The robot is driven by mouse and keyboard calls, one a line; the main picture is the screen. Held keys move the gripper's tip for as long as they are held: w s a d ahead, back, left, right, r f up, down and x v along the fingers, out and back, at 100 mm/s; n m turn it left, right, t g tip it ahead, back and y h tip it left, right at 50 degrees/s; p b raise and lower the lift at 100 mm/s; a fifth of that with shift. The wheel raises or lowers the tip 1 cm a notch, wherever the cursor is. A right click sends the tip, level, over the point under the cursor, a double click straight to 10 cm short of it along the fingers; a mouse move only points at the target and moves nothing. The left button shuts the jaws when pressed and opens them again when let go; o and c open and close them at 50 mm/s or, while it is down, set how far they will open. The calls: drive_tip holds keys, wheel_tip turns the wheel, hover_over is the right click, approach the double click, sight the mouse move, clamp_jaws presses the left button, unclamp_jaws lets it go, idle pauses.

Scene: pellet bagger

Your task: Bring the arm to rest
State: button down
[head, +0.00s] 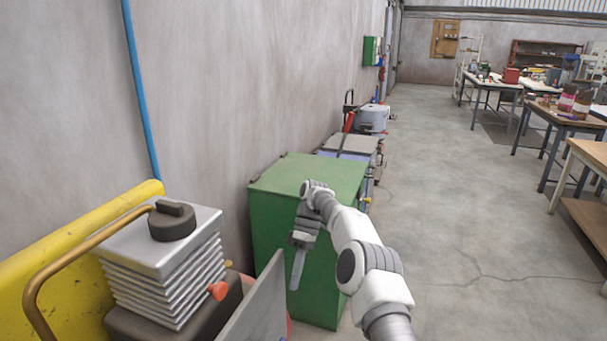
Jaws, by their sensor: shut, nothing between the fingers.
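My arm reaches in from the bottom right in the head view and bends down at its wrist. My gripper (297,270) points downward, its fingers together with nothing held. It hangs in front of the green cabinet (300,178) as seen here, beside the upright grey panel (260,308). I cannot tell how far it is from either one.
At lower left stand a bellows-like machine (165,268) with a brass-coloured bar (65,262) and a yellow panel (70,253). Grey equipment (350,145) lines the wall beyond the cabinet. Workbenches (560,118) stand at right. The floor (455,210) between is clear.

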drive_tip(key=s+d+r+m+t+h+p, duration=0.1)
drive_tip(key=s+r+m+t, duration=0.1)
drive_tip(key=r, duration=0.8)
drive_tip(key=s+d+r+m+t+h, duration=0.1)
drive_tip(key=s+d+r+t, duration=0.15)
drive_tip(key=r, duration=0.75)
drive_tip(key=s+d+r+m+t+p, duration=0.1)
drive_tip(key=s+d+r+m+t, duration=0.3)
drive_tip(key=s+r, duration=0.5)
drive_tip(key=s+d+f+m+t, duration=0.1)
drive_tip(key=s+d+m+t, duration=0.1)
drive_tip(key=s, duration=0.8)
drive_tip(key=s+d+f+m+t+p, duration=0.1)
drive_tip(key=s+d+f+m+t, duration=0.1)
drive_tip(key=s+d+m, duration=0.2)
drive_tip(key=s+d, duration=0.3)
drive_tip(key=s, duration=0.3)
drive_tip(key=shift+m+h, duration=0.3)
drive_tip(key=shift+m, duration=0.1)
drive_tip(key=shift+s+a, duration=0.1)
drive_tip(key=shift+a, duration=0.05)
